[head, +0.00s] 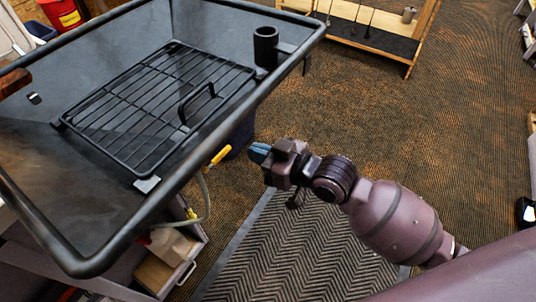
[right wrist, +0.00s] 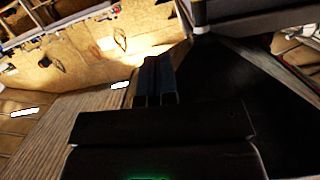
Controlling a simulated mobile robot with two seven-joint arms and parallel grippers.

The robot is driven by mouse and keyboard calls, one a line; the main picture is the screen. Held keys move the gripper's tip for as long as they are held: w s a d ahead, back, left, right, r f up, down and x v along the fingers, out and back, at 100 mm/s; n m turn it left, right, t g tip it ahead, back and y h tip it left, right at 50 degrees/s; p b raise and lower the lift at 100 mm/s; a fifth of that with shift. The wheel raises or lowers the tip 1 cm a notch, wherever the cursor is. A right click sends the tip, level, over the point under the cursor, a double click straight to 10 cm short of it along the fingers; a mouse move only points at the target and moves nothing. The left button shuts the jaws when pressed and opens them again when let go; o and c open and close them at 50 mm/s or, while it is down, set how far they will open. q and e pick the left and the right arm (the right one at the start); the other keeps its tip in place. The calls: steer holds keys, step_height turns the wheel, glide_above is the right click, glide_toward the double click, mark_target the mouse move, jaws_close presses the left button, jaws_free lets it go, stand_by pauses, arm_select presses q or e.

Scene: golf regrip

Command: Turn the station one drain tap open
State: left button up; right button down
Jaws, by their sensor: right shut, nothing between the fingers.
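A yellow tap handle (head: 220,156) shows just outside the right rim of the black basin (head: 222,90). It slants up to the right, and a pale hose (head: 206,198) hangs below it. The tap's body is mostly hidden by the rim. My right gripper (head: 258,152) is shut and empty, a little to the right of the yellow handle in the picture, with a visible gap between them. Its fingertips point left toward the handle. The shut fingers (right wrist: 155,85) also show in the right wrist view, where I cannot make out the tap. My left gripper is not in view.
A black grate (head: 150,105) with a handle lies in the basin, near a black cup (head: 265,47) on its right wall. An open drawer (head: 170,262) is below the basin. A wooden rack (head: 375,32) stands at the back.

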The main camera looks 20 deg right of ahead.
mark_target(219, 157)
arm_select(q)
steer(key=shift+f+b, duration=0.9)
steer(key=shift+b, duration=0.2)
arm_select(e)
steer(key=w+a+f, duration=0.4)
steer(key=w+a, duration=0.1)
steer(key=shift+f, duration=0.15)
